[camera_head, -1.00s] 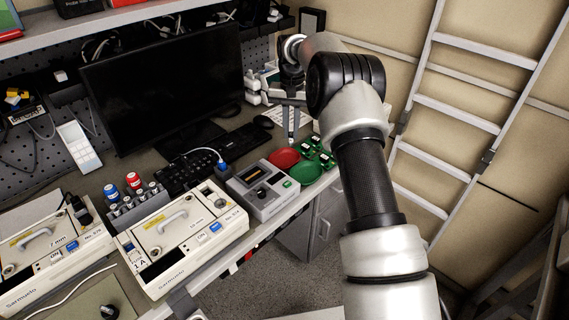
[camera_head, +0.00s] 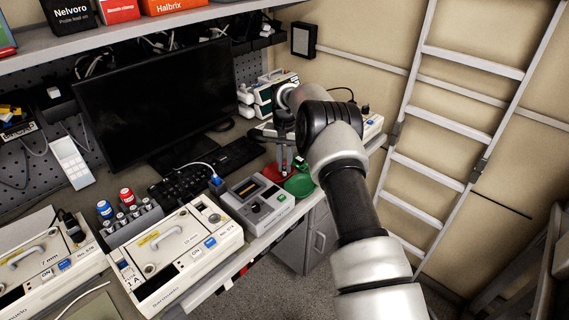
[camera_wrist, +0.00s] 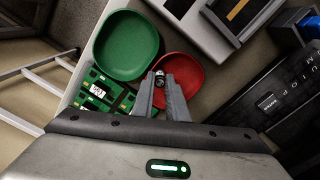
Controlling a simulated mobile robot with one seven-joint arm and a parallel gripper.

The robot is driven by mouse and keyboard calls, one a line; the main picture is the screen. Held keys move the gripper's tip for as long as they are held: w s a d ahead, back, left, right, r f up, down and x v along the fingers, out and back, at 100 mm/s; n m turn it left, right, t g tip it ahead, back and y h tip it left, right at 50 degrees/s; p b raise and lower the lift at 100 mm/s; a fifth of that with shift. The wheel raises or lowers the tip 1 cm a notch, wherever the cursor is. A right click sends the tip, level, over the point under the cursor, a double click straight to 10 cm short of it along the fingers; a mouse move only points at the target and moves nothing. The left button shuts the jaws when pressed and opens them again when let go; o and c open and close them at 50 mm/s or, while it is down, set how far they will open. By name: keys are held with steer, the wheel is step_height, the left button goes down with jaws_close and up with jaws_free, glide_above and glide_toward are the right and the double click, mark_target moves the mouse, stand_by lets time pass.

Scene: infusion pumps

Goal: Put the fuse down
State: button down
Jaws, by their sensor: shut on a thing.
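My gripper (camera_head: 285,162) points down at the red dish (camera_head: 270,174) on the bench. In the wrist view my fingertips (camera_wrist: 160,80) are shut on a small fuse (camera_wrist: 159,74), which shows as a short, pale and dark end between them. The fingertips overlap the left part of the red dish (camera_wrist: 190,68). I cannot tell whether the fuse touches the dish floor. The green dish (camera_wrist: 126,40) is beside the red one, to its left in the wrist view; in the head view the green dish (camera_head: 300,186) is partly hidden by my arm.
Green circuit boards (camera_wrist: 98,90) lie close beside the dishes. A grey tester box (camera_head: 257,204) stands left of them in the head view. A keyboard (camera_head: 240,152), monitor (camera_head: 155,100) and white pumps (camera_head: 175,258) fill the bench. A ladder (camera_head: 440,115) leans at the right.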

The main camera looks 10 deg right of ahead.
steer(key=shift+f+b, duration=0.35)
steer(key=c, duration=1.7)
jaws_free()
steer(key=shift+c, duration=0.2)
steer(key=shift+r, duration=0.1)
